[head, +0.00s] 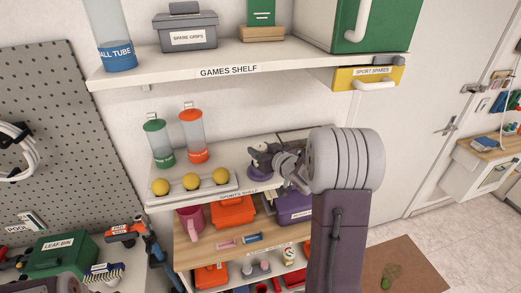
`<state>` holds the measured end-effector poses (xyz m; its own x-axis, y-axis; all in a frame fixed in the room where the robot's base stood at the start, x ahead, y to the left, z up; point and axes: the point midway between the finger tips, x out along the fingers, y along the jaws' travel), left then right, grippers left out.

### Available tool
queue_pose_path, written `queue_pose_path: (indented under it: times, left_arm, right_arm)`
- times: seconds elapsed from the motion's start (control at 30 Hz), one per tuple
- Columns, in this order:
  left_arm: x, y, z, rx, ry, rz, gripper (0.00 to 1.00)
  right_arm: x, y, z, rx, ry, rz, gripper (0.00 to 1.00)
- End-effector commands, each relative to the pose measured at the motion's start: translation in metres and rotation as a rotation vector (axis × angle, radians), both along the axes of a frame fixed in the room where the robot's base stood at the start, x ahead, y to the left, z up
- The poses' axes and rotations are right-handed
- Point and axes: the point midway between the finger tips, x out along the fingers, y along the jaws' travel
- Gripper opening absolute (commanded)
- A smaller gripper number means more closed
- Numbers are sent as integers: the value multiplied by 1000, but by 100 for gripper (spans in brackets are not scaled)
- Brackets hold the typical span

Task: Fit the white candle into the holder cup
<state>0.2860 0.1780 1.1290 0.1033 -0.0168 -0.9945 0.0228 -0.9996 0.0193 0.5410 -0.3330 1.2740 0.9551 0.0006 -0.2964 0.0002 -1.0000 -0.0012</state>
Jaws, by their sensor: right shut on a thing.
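My right gripper (264,157) is over the right part of the sports shelf, small and dark in the view. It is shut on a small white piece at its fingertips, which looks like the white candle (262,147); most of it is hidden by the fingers. A round purple piece (259,173), which looks like the holder cup, sits on the shelf just below the gripper. I cannot tell whether candle and cup touch. My left gripper is not in view.
On the sports shelf (160,203), yellow balls (191,182) sit in a tray at the front left, with a green-capped tube (158,143) and an orange-capped tube (193,136) behind. The games shelf (130,78) overhangs above.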

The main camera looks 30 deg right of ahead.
Motion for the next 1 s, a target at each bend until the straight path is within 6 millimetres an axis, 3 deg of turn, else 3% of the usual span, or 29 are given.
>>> queue_pose_path:
  times: [0.13,0.17,0.23,0.27,0.57,1.0]
  left_arm:
    - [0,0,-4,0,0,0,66]
    - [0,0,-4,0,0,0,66]
    - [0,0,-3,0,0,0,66]
    - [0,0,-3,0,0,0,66]
    - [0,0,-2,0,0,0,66]
    - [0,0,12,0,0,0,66]
  right_arm:
    - [0,0,-4,0,-1,0,0]
    - [0,0,-4,0,-1,0,45]
    - [0,0,-3,0,-1,0,64]
    - [0,0,-3,0,-1,0,67]
    - [-1,0,-3,0,1,0,67]
    - [-46,0,12,0,-1,-1,67]
